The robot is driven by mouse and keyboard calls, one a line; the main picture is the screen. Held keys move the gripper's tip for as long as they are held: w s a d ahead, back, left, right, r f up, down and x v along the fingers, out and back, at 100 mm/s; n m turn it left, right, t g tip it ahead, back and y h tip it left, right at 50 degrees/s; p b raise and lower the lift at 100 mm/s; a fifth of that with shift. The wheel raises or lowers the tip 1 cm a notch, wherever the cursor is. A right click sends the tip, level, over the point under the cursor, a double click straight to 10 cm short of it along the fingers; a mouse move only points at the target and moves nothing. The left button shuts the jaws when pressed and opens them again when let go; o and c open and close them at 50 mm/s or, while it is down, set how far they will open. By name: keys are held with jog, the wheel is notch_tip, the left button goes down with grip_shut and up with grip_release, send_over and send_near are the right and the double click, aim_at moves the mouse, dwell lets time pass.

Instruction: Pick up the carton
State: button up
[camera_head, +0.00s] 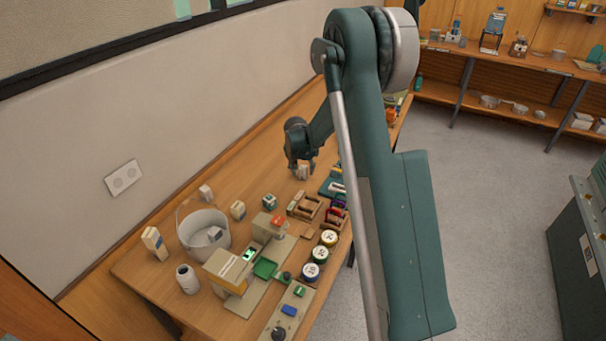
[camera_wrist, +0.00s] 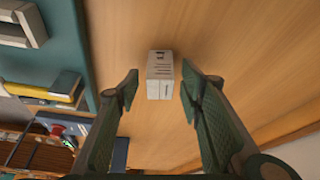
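A small white carton (camera_wrist: 160,75) with dark print stands on the wooden table in the wrist view. My gripper (camera_wrist: 158,88) is open, with one finger on each side of the carton and a gap on both sides. In the head view, the carton (camera_head: 302,172) shows small just below my gripper (camera_head: 300,162), towards the table's far part. Other small boxes stand nearer, including a white and teal box (camera_head: 269,202) and a cream box (camera_head: 238,210).
A white bucket (camera_head: 190,228) holds a pale box. Wooden trays (camera_head: 304,207), round tins (camera_head: 320,254) and a beige machine (camera_head: 228,272) crowd the table's right side. In the wrist view, a teal tray (camera_wrist: 70,40) lies left of the carton. The wall runs along the table's left.

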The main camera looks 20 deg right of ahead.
aim_at(303, 167)
jog(key=shift+c, duration=0.6)
jog(key=c, duration=0.9)
jog(key=shift+o, duration=0.2)
jog(key=shift+r, duration=0.1)
jog(key=shift+r, duration=4.9)
